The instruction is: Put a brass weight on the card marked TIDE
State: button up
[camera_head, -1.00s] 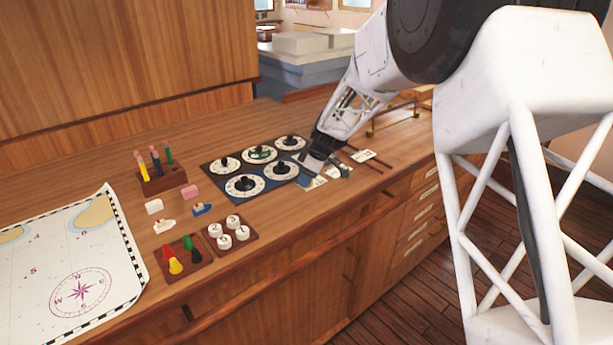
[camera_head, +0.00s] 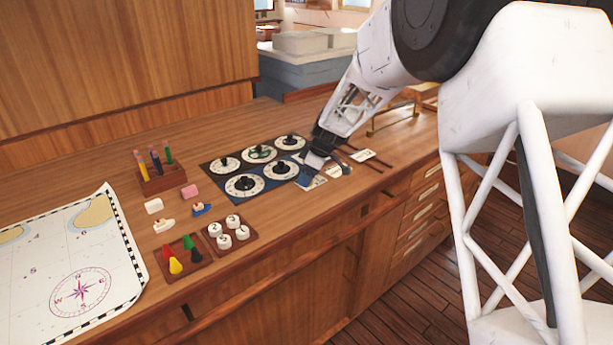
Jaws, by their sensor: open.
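My gripper (camera_head: 314,168) is at the far end of the counter, pointing down over the right edge of the dark dial board. Its jaws are open; the gap between the fingers is hard to make out. Pale cards with blue (camera_head: 334,171) lie just right of and below the fingers, partly covered by them. Another white card (camera_head: 362,155) lies further right beside thin dark rods. I cannot read lettering on any card, so I cannot tell which is marked TIDE. I cannot make out a brass weight; my arm and gripper hide part of this area.
A dark board (camera_head: 216,182) with several black-knobbed dials lies left of my gripper. A pen block (camera_head: 163,180), small blocks, a tray of coloured pegs (camera_head: 164,268), a tray of white knobs (camera_head: 213,245) and a chart (camera_head: 50,300) are further left. A brass rail (camera_head: 372,130) stands behind.

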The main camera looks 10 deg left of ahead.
jog(key=v, duration=0.6)
jog(key=shift+r, duration=0.3)
jog(key=shift+d, duration=0.15)
jog(key=shift+s, duration=0.1)
jog(key=s+d+r+m+t+h, duration=0.1)
jog(key=s+d+r+m, duration=0.45)
jog(key=s, duration=0.55)
jog(key=s+d+r+m+h, duration=0.1)
jog(key=s+d+r+m, duration=0.2)
jog(key=s+d+r, duration=0.55)
jog(key=s+d+f+m+h, duration=0.1)
jog(key=s+d+m, duration=0.1)
jog(key=s, duration=0.8)
jog(key=s+d+f+m, duration=0.2)
jog(key=s+d, duration=0.3)
jog(key=s, duration=0.4)
jog(key=s+d+f+m+t+h, duration=0.1)
jog(key=s+d+f+m, duration=0.1)
jog(key=s, duration=0.8)
jog(key=shift+s+d+m+h, duration=0.3)
jog(key=shift+d+m, duration=0.55)
jog(key=shift+m, duration=0.2)
